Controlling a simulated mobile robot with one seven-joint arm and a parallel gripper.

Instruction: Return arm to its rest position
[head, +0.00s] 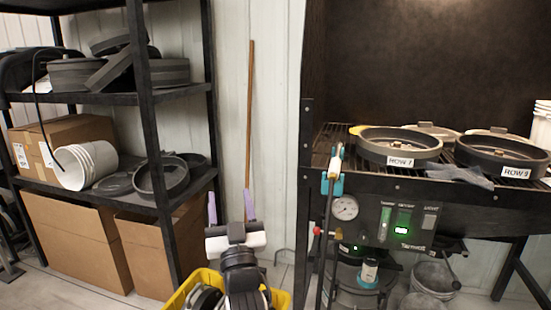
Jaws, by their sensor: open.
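My gripper (230,206) is low in the middle of the head view, with its two purple fingers pointing up and set wide apart. It is open, and nothing shows between the fingers. My arm rises from the bottom edge of the picture, in front of a yellow bin (190,289). The gripper appears between the shelf rack and the workbench, apart from the seed meters on the bench.
A black shelf rack (148,110) with cartons, a white bucket (86,165) and round dark parts stands left. At right, a slatted bench holds round housings labelled ROW 7 (399,140) and ROW 9 (503,150). A gauge (345,207) and control panel (407,222) front it. A wooden pole (250,120) leans behind.

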